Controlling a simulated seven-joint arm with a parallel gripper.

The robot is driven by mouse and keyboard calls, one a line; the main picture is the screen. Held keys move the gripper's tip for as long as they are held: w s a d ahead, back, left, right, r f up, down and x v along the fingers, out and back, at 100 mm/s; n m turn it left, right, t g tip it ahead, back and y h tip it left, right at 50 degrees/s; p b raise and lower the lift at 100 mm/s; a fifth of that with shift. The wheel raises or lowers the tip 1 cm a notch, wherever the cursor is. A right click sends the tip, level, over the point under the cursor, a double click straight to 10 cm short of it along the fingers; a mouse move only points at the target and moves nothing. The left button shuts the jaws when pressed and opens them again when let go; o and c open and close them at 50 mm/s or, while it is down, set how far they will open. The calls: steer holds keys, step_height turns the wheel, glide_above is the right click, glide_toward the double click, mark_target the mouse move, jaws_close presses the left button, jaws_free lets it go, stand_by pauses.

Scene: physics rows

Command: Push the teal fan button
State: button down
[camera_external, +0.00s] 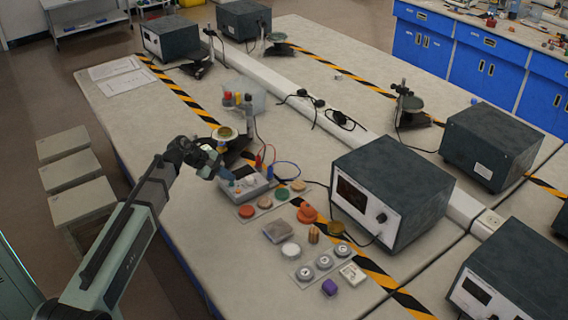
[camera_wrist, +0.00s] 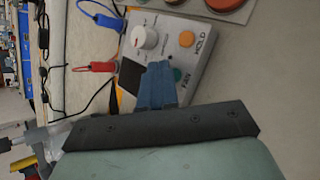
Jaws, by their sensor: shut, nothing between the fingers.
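The control box (camera_external: 243,184) is a light grey device lying on the bench, left of the middle in the external view. In the wrist view the box (camera_wrist: 199,26) shows a white knob (camera_wrist: 145,38), an orange button (camera_wrist: 187,39) by the word HOLD, a dark screen and the word FAN. The teal fan button (camera_wrist: 177,75) shows beside the FAN label, just right of my fingertips. My gripper (camera_wrist: 158,78) is shut and empty, its blue fingers over the panel. In the external view my gripper (camera_external: 226,176) is at the box's left part; contact cannot be told.
A red plug (camera_wrist: 96,67) and a blue plug (camera_wrist: 100,20) with cables sit at the box's edge. Coloured discs (camera_external: 282,194) lie right of the box. A dark power unit (camera_external: 392,193) stands farther right. A tin on a stand (camera_external: 225,134) is behind the box.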

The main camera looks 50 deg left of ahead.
mark_target(229, 185)
steer(key=shift+r, duration=0.2)
steer(key=shift+r, duration=2.9)
